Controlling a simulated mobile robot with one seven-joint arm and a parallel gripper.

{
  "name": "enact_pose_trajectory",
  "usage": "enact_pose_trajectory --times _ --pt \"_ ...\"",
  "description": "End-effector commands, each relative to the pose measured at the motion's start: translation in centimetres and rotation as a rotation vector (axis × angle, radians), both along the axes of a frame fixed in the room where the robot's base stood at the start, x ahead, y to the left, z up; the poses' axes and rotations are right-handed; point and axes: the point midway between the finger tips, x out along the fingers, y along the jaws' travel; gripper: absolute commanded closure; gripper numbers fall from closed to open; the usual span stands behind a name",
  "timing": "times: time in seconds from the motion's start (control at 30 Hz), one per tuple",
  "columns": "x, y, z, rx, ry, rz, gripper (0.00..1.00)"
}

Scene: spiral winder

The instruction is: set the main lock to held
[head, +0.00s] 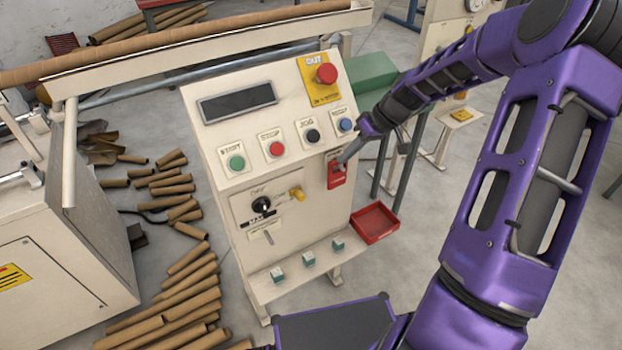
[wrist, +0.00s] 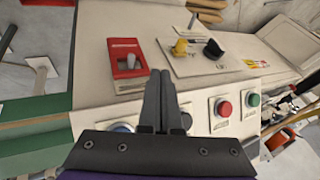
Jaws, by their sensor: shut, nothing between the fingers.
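The sloped control console (head: 215,160) stands in the middle of the head view. On its front is a red plate (head: 336,180) with a small pale lever; in the wrist view the plate (wrist: 122,48) and lever (wrist: 132,61) show clearly. To its left in the head view are a yellow knob or key (head: 297,194) and a black rotary knob (head: 261,204). I cannot read which control is labelled main lock. My gripper (head: 344,163) is shut and empty, its tips (wrist: 161,74) close beside the red plate. The wrist view shows a gap between tips and lever.
Green, red, black and blue buttons (head: 346,125) line the sloped panel; a red emergency stop (head: 326,73) is above. A red tray (head: 374,222) sits at the console's lower right. Cardboard tubes (head: 185,290) cover the floor at left. Open floor lies at right.

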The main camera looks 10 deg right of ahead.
Motion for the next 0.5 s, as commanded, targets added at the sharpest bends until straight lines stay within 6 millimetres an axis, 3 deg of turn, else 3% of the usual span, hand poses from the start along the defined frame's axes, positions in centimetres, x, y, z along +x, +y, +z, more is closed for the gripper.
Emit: enact_pose_trajectory --times 0.5 --pt "-0.03 0.38 -0.58 0.01 0.001 0.007 1.0"
